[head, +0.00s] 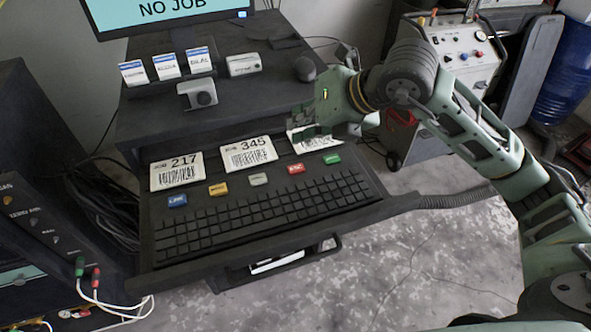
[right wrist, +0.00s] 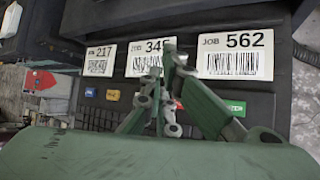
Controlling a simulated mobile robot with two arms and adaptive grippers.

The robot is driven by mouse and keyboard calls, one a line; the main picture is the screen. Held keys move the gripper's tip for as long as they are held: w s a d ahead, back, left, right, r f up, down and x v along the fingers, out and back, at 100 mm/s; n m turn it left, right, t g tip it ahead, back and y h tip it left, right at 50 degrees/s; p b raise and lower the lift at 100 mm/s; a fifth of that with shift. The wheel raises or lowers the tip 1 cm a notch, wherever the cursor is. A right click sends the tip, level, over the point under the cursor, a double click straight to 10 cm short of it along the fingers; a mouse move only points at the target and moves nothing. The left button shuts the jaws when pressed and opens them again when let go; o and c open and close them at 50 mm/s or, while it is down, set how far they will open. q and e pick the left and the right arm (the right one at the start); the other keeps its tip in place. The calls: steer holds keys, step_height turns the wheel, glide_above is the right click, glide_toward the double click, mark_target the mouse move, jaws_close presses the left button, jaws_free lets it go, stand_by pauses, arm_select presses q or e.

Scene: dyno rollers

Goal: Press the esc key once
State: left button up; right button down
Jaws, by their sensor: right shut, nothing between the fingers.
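The red esc key (head: 295,168) is in the row of coloured keys above the black keyboard (head: 260,212), between a pale grey key (head: 258,179) and the green enter key (head: 332,158). My right gripper (head: 308,128) is above the rightmost job card, behind the red key and apart from it. My left gripper is not in view.
Job cards 217 (head: 177,171), 345 (head: 248,153) and 562 (right wrist: 235,55) lie behind the coloured keys. A blue key (head: 177,200) and a yellow key (head: 218,189) are at the left. A monitor (head: 170,12) reads "NO JOB". A small grey box (head: 197,94) stands on the cabinet.

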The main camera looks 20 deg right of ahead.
steer(key=b, duration=0.3)
glide_above(299, 164)
steer(key=f, duration=0.5)
steer(key=shift+w+d+f, duration=0.15)
steer(key=shift+w+f, duration=0.1)
steer(key=shift+w, duration=0.1)
steer(key=shift+f+b, duration=0.25)
steer(key=shift+b, duration=0.2)
steer(key=shift+r, duration=0.1)
steer(key=shift+f+b, duration=0.45)
steer(key=shift+b, duration=0.1)
